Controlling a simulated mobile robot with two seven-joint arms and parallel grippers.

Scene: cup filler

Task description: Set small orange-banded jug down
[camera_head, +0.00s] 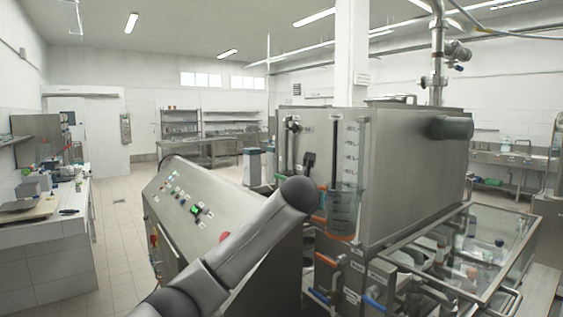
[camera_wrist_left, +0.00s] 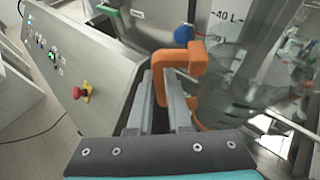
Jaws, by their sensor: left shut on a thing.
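The small orange-banded jug (camera_head: 343,208) is a clear vessel with an orange band near its base, upright in front of the steel tank in the head view. In the left wrist view, its clear body (camera_wrist_left: 250,75) fills the right side and its orange handle (camera_wrist_left: 182,68) is at the middle. My left gripper (camera_wrist_left: 170,88) is shut on that handle. In the head view my left arm hides the gripper and most of the handle. I cannot tell whether the jug's base touches anything. My right gripper is in neither view.
The steel tank (camera_head: 412,170) with a level scale stands behind the jug. A sloped control panel (camera_head: 190,207) with a red stop button (camera_wrist_left: 78,92) is on the left. Valves with orange and blue handles (camera_head: 375,303) sit below. A glass-topped table (camera_head: 490,235) is at right.

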